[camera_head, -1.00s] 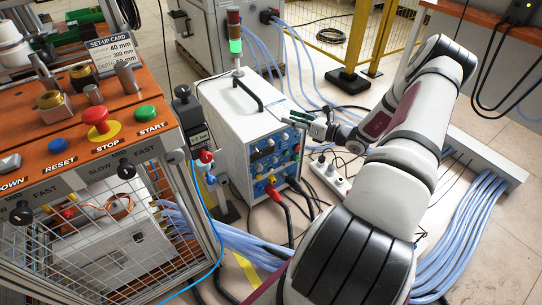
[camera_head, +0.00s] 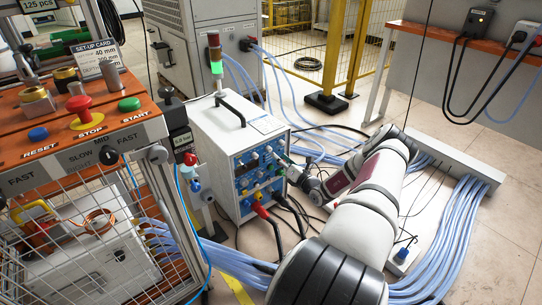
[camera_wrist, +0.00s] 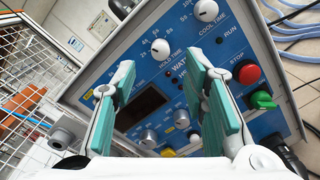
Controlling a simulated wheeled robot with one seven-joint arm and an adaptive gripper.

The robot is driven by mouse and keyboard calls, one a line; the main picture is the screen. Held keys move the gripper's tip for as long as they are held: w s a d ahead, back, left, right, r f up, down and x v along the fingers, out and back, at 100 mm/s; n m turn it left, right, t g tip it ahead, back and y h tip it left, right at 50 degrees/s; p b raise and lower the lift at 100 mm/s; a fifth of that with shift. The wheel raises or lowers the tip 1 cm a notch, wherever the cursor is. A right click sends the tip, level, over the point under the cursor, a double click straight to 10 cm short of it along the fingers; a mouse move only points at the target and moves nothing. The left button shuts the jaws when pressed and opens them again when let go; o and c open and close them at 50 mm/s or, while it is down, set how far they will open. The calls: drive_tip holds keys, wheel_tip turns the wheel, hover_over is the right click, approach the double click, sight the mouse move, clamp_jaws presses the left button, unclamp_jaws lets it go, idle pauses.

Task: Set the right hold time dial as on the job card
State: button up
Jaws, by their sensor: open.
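The white induction heater (camera_head: 223,148) stands on the floor with its blue control panel (camera_head: 243,184) facing my gripper (camera_head: 287,163). In the wrist view, my gripper (camera_wrist: 162,62) is open, with its teal pads apart in front of the panel and nothing between them. The round white hold time dial (camera_wrist: 159,49) shows just beyond and between the fingertips, apart from them. Its seconds scale is partly readable; its exact setting is not clear. The cool time dial (camera_wrist: 205,10) lies above it. The set-up card (camera_head: 96,57) shows on the bench; its hold time line is not readable.
The wrist view also shows a red stop button (camera_wrist: 246,74) and a green switch (camera_wrist: 262,101) beside the right finger. Lower knobs are partly hidden by the fingers. Cables and blue hoses (camera_head: 455,225) cover much of the floor. The caged bench (camera_head: 75,135) stands left.

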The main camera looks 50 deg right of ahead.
sight(270, 150)
drive_tip(key=shift+b+x, duration=0.95)
drive_tip(key=shift+x, duration=2.2)
clamp_jaws()
